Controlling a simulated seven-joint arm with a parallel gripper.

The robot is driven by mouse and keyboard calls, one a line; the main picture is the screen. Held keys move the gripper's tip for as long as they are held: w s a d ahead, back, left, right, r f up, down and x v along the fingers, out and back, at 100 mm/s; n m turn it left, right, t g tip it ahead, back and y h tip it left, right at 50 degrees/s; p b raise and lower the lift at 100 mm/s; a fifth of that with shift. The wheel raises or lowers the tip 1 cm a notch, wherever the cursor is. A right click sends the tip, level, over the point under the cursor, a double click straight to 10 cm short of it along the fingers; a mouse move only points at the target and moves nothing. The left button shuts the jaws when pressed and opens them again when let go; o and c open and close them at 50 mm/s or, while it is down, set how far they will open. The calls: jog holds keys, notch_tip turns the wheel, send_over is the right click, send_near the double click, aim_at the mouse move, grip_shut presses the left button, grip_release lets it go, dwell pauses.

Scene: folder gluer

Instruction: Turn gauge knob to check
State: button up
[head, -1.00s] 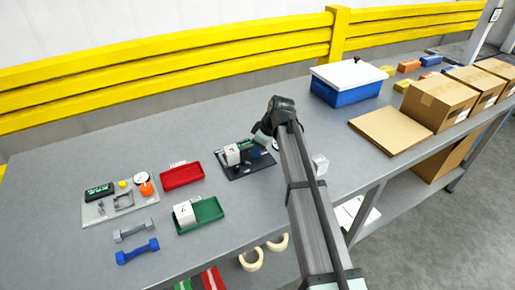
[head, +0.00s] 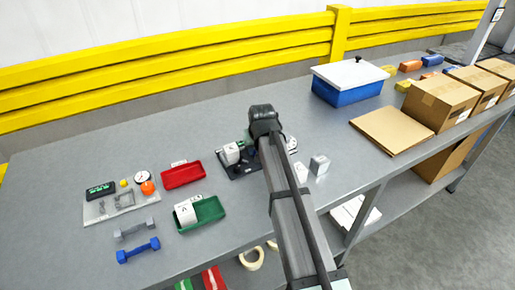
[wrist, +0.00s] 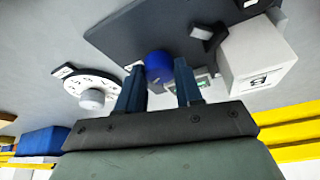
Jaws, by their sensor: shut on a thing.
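A round blue knob (wrist: 158,66) sits at the edge of a dark plate in the wrist view. My gripper (wrist: 160,80) has its two fingers on either side of the blue knob and is shut on it. A small display is partly hidden behind the right finger. The dark plate (wrist: 125,30) also shows in the head view (head: 240,172), where my arm hides the knob and fingertips. A white block with a printed label (wrist: 258,55) stands on the plate, also seen in the head view (head: 231,153).
A white dial with a grey knob (wrist: 92,98) lies left of my fingers in the wrist view. In the head view, white blocks (head: 319,164) stand right of my arm. Red (head: 183,175) and green (head: 210,209) trays lie left. A blue box (head: 345,91) stands behind.

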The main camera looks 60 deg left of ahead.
jog(key=m+t, duration=0.1)
jog(key=m, duration=0.1)
jog(key=m+h, duration=0.1)
jog(key=m, duration=0.2)
jog(key=shift+s+a+t, duration=0.1)
jog(key=shift+t, duration=0.3)
jog(key=shift+m, duration=0.4)
jog(key=o, duration=1)
jog(key=v, duration=1.4)
jog(key=shift+a, duration=0.15)
jog(key=shift+f, duration=0.1)
